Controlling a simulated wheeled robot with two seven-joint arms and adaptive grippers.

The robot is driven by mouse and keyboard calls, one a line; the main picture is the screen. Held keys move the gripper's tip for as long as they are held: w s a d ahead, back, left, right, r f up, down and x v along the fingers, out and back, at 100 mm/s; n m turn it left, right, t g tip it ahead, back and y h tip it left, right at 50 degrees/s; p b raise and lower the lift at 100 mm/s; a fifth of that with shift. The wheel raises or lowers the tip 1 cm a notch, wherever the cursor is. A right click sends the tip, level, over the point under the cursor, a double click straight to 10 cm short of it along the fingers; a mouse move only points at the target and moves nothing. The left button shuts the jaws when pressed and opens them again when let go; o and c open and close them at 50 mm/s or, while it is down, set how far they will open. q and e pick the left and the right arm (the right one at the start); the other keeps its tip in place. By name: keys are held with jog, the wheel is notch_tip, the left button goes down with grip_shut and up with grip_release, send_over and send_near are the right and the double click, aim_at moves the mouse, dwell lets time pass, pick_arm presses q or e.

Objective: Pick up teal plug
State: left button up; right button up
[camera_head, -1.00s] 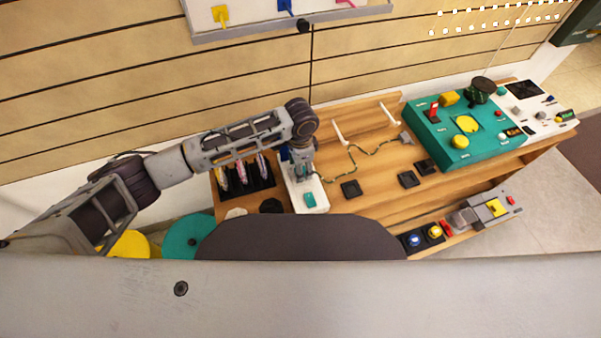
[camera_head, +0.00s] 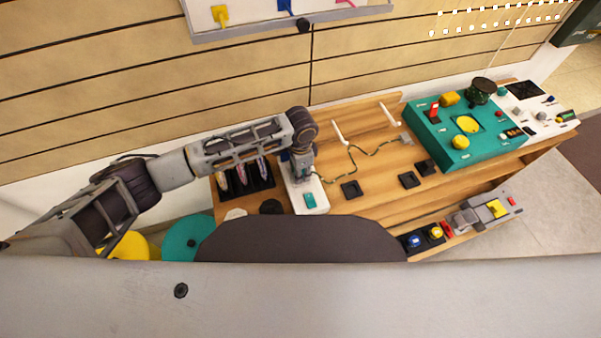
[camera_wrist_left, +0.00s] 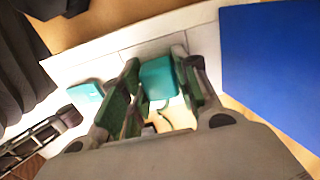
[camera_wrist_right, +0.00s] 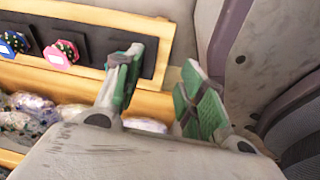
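In the left wrist view a teal plug (camera_wrist_left: 158,78) sits between the two fingers of my left gripper (camera_wrist_left: 160,62). The fingers flank it closely; whether both press on it I cannot tell. A cable shows just below it. In the head view my left gripper (camera_head: 302,177) points down over a white panel (camera_head: 312,207), and the plug is hidden there. A separate teal square (camera_head: 309,200) lies on that panel; it also shows in the left wrist view (camera_wrist_left: 86,92). My right gripper (camera_wrist_right: 160,62) is open and empty in the right wrist view.
A green-yellow cable (camera_head: 357,155) runs right across the wooden bench (camera_head: 380,190) to a grey connector (camera_head: 406,138). A dark rack (camera_head: 245,183) stands left of the gripper. A teal control box (camera_head: 480,150) is at the right. A blue surface (camera_wrist_left: 272,65) fills the left wrist view's right side.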

pick_arm(q)
jog(key=shift+c, duration=1.5)
pick_arm(e)
jog(key=shift+w, duration=0.15)
jog(key=shift+r, duration=0.1)
jog(key=shift+w, duration=0.1)
pick_arm(q)
jog(key=shift+r, duration=0.45)
notch_tip(320, 180, up, 8)
jog(key=shift+f+p, duration=0.2)
jog(key=shift+p, duration=0.45)
jog(key=shift+r, duration=0.75)
pick_arm(e)
jog(key=s, duration=0.1)
jog(key=d, duration=0.1)
jog(key=s, duration=0.1)
jog(key=shift+s+d+f, duration=0.25)
jog(key=shift+s, duration=0.1)
jog(key=shift+w, duration=0.2)
